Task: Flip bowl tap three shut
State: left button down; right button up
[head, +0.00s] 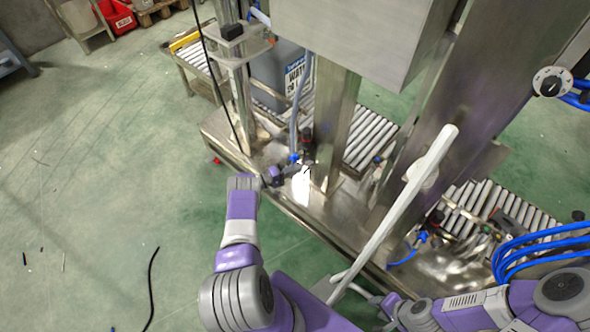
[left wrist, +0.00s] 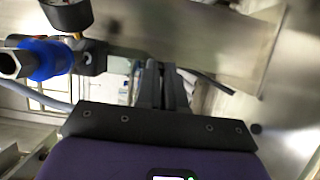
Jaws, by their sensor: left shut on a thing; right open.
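My left gripper (head: 303,168) is at the fittings low on the steel machine, near its post. In the left wrist view its two dark fingers (left wrist: 161,86) are nearly together. A dark lever (left wrist: 208,80) runs behind or between them and sticks out to the right; it looks like the tap's handle. Left of the fingers is a dark fitting (left wrist: 93,57) with a blue collar (left wrist: 46,60). The fingers hide the exact contact, and I read no tap number.
A pressure gauge (left wrist: 68,14) sits above the fitting. A steel post (head: 338,125) rises close to my left gripper. A pale bar (head: 400,205) crosses in front of the machine. Roller conveyors (head: 372,135) lie behind. Blue hoses (head: 535,245) run at right. Floor at left is mostly clear.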

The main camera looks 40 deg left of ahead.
pick_arm(q)
jog(key=c, duration=1.2)
grip_release()
jog(key=shift+c, duration=0.2)
jog(key=v, duration=0.7)
jog(key=shift+s+a+p, duration=0.15)
jog(key=shift+s+p, duration=0.1)
jog(key=shift+p, duration=0.2)
